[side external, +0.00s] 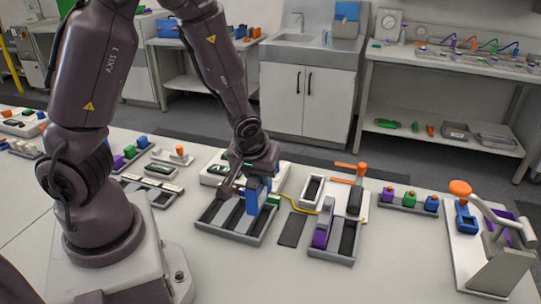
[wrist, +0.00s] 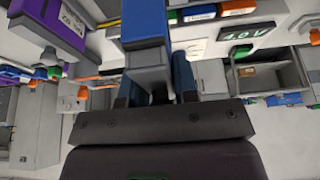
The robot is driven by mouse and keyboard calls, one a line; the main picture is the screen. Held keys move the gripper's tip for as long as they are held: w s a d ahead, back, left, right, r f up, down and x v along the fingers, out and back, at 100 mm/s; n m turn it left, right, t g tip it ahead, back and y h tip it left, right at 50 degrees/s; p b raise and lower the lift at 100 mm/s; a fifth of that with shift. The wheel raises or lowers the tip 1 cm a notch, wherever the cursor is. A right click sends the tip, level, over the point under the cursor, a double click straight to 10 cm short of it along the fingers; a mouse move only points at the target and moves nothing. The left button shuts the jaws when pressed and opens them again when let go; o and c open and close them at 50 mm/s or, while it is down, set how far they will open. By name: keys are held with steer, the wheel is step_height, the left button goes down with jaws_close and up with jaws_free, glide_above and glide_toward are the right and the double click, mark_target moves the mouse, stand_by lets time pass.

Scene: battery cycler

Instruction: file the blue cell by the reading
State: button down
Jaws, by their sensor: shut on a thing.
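My gripper (side external: 252,182) is shut on the blue cell (side external: 258,197), which is upright at the right part of a grey compartment tray (side external: 213,226). I cannot tell whether the cell's lower end touches the tray. In the wrist view the blue cell (wrist: 145,22), with a grey end, is between the fingers of my gripper (wrist: 157,80). A display (wrist: 250,39) in the wrist view reads 4.0 V. A white unit (side external: 213,174) stands behind my gripper and is partly hidden.
A second grey tray (side external: 331,257) to the right holds a purple cell (side external: 321,236). A dark flat pad (side external: 292,229) lies between the trays. Behind is a fixture with an orange lever (side external: 346,167). A rack (side external: 408,205) of coloured pieces and a lever press (side external: 505,240) stand further right.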

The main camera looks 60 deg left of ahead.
steer(key=shift+f, duration=3.75)
steer(key=shift+f, duration=0.2)
steer(key=c, duration=0.8)
jaws_free()
steer(key=shift+r, duration=0.1)
